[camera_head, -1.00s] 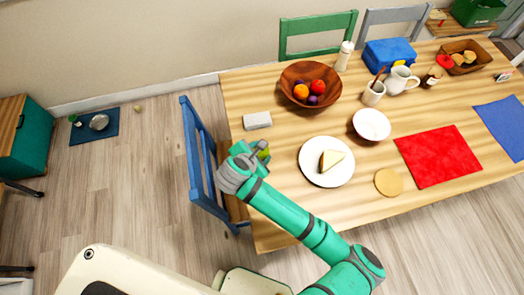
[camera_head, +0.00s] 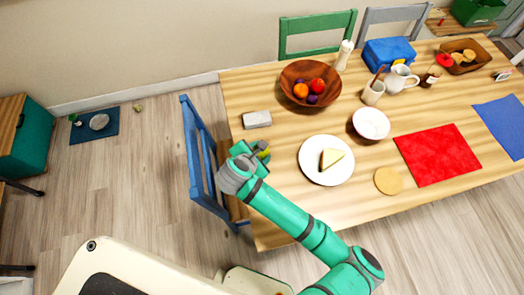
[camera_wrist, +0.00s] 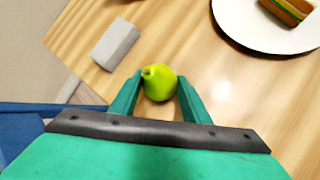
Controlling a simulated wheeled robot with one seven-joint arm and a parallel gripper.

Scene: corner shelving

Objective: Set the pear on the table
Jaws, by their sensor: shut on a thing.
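A yellow-green pear (camera_wrist: 160,83) sits between the fingertips of my gripper (camera_wrist: 157,97) in the wrist view. My gripper is shut on it. In the head view my gripper (camera_head: 258,152) is over the left end of the wooden table (camera_head: 265,215), and only a small part of the pear (camera_head: 263,154) shows past the fingers. Wood grain of the table shows around the pear in the wrist view. I cannot tell whether the pear touches the tabletop.
A grey block (camera_head: 257,119) lies just behind my gripper. A white plate (camera_head: 311,173) with a sandwich stands to the right, a wooden fruit bowl (camera_head: 296,73) behind. A blue chair (camera_head: 198,150) stands at the table's left edge. Bare wood lies in front of the plate.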

